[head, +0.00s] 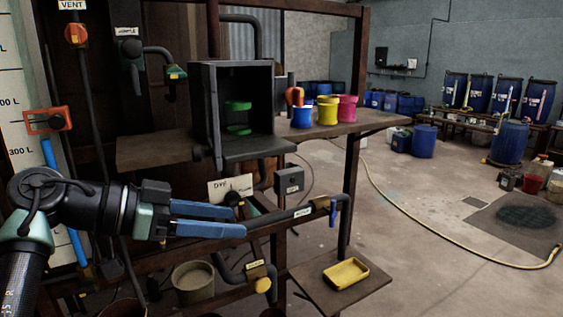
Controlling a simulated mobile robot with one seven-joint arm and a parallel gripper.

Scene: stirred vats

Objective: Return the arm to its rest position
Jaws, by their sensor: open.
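My gripper (242,221) is in the head view at the lower left, with two blue fingers pointing right. The fingers are apart and nothing shows between them. My dark arm comes in from the lower left edge and bends at a round joint. The gripper is in front of the dark frame, below and left of an open black box (203,110) with green round parts inside. Whether the fingers touch the pipes behind them cannot be told.
A shelf (385,124) carries blue (303,117), yellow (327,112) and pink (347,108) cups. A yellow tray (345,274) sits on a low shelf. Pipes and valves crowd the frame near my gripper. Open floor (430,230) with a hose lies right.

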